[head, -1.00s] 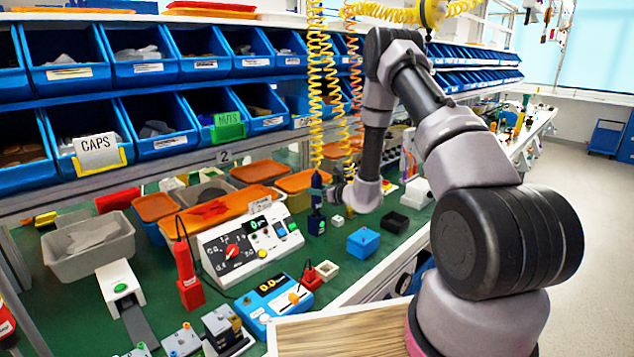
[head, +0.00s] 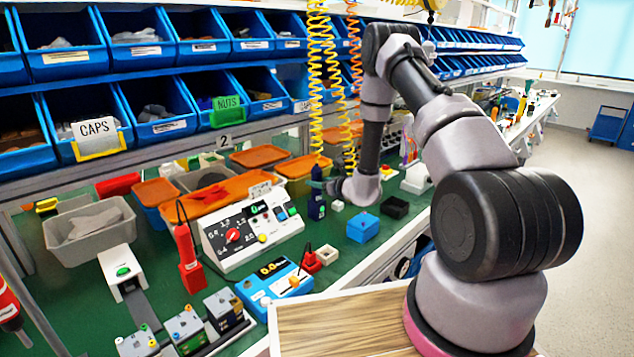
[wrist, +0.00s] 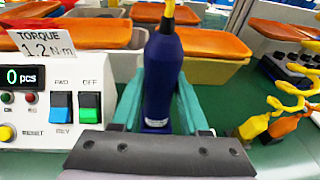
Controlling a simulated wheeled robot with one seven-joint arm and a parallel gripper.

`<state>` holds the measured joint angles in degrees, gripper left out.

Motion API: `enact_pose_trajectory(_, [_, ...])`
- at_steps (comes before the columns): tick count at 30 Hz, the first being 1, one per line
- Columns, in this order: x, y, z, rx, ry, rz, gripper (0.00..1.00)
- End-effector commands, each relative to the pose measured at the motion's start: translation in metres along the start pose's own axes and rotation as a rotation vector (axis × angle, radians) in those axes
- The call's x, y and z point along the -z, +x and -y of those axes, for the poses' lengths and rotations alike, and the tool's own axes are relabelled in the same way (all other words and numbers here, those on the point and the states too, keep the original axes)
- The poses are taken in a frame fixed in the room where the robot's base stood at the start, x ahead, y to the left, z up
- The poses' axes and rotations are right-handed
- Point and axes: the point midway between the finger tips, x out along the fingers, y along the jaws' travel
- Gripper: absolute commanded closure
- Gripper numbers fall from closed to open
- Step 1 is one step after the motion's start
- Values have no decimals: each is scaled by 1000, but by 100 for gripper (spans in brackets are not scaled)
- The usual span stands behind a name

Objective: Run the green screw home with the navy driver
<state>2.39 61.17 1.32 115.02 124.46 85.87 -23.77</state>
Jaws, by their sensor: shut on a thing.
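The navy driver (head: 317,201) stands upright on the bench, below a yellow coiled cord. In the wrist view the navy driver (wrist: 162,80) is between the two teal fingers of my gripper (wrist: 158,108), which is shut on its body. In the head view my gripper (head: 327,187) reaches it from the right; its lower end is too small to tell whether it sits in a holder. A control panel (head: 218,248) with a rotary dial (head: 233,236) stands to its left. In the wrist view a sign (wrist: 62,40) reads torque 1.2 N·m. I cannot make out the green screw.
A blue box (head: 363,228) and a black box (head: 395,207) sit right of the driver. Orange trays (head: 298,167) lie behind it. Small fixtures (head: 185,328) and a blue digital unit (head: 272,285) stand in front. Yellow and orange tools (wrist: 270,125) lie right in the wrist view.

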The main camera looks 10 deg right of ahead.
Motion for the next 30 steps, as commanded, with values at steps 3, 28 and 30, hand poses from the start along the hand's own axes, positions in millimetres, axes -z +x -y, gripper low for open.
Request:
enact_pose_trajectory(3, [-1,0,0,0,0,2,100])
enact_pose_trajectory(28, [4,1,0,0,0,2,25])
enact_pose_trajectory(30, [4,1,0,0,0,2,20])
